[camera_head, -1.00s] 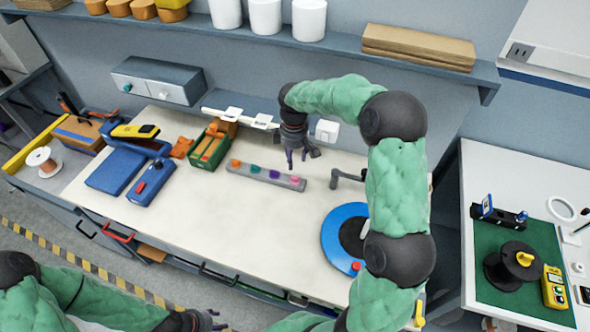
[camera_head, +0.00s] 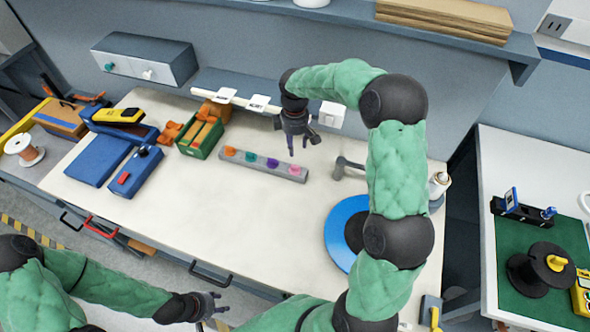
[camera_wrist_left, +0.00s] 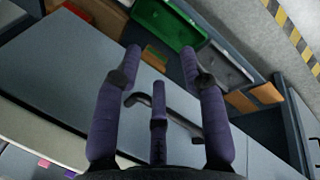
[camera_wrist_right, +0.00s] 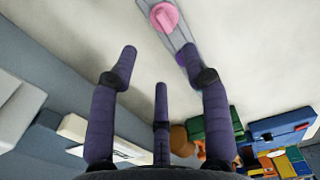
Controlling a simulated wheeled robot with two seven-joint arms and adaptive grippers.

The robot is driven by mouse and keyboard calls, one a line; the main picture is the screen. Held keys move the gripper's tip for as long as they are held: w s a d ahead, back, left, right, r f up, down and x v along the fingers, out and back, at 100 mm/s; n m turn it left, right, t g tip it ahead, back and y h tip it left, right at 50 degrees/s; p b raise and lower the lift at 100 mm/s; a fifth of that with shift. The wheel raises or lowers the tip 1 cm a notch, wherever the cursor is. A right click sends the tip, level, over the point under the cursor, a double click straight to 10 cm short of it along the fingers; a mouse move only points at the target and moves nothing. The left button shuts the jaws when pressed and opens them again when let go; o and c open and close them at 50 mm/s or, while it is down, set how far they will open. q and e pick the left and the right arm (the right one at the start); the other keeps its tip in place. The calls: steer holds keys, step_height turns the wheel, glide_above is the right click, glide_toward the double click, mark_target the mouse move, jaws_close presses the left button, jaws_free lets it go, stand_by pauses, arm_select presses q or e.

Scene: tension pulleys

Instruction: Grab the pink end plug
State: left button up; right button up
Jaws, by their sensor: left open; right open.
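The pink end plug (camera_head: 294,170) sits at the right end of a grey strip holder (camera_head: 240,157) on the white table. An orange plug (camera_head: 229,151), a teal plug (camera_head: 251,157) and a purple plug (camera_head: 272,163) stand in the same strip. My right gripper (camera_head: 298,146) is open and empty, just behind and above the pink plug. In the right wrist view the pink plug (camera_wrist_right: 164,16) shows at the top, beyond the open fingers (camera_wrist_right: 158,62). My left gripper (camera_head: 217,302) is open and empty in front of the table, and its open fingers (camera_wrist_left: 160,58) show in the left wrist view.
A green box (camera_head: 196,143) and a blue device (camera_head: 133,172) stand left of the strip. A grey bracket (camera_head: 346,166) and a blue disc (camera_head: 340,240) lie to the right. The table's middle front is clear.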

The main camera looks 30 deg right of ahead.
glide_above(295, 169)
steer(key=w, duration=0.1)
steer(key=f, duration=0.4)
steer(key=shift+w+d+f+b, duration=0.2)
steer(key=shift+d+f+b, duration=0.05)
steer(key=shift+d+b, duration=0.15)
steer(key=f, duration=0.3)
steer(key=f+b, duration=0.1)
steer(key=shift+s+a+f, duration=0.1)
steer(key=shift+s+f, duration=0.1)
steer(key=shift+s, duration=0.1)
steer(key=shift+f, duration=0.45)
steer(key=shift+c, duration=0.3)
steer(key=c, duration=0.8)
